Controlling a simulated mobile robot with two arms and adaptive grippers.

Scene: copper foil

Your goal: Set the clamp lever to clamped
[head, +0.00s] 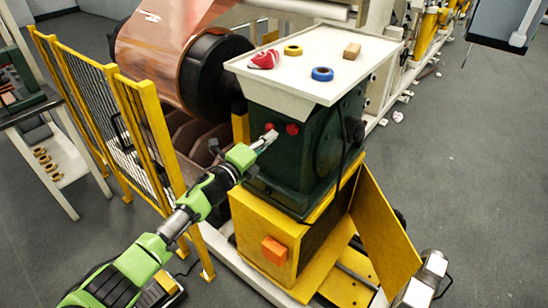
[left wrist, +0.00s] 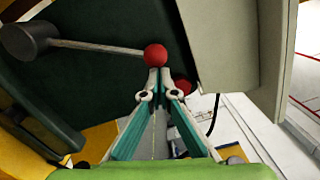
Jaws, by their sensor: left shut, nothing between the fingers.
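The clamp lever (left wrist: 100,46) is a thin grey rod in the left wrist view, running from a dark round hub (left wrist: 22,42) at the left to a red ball knob (left wrist: 155,55). In the head view, two red knobs show on the dark green machine housing, one at the left (head: 268,127) and one at the right (head: 292,129). My left gripper (left wrist: 157,76) is shut and empty, its fingertips right at the ball knob; I cannot tell whether they touch. In the head view the left gripper (head: 267,138) reaches the housing just below the left knob.
A white tray (head: 300,85) overhangs the housing, with red-and-white, yellow, blue and tan items on it. A yellow fence (head: 160,130) stands left of the housing, beside my left arm. A copper roll (head: 160,50) is behind. Open floor lies at the right.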

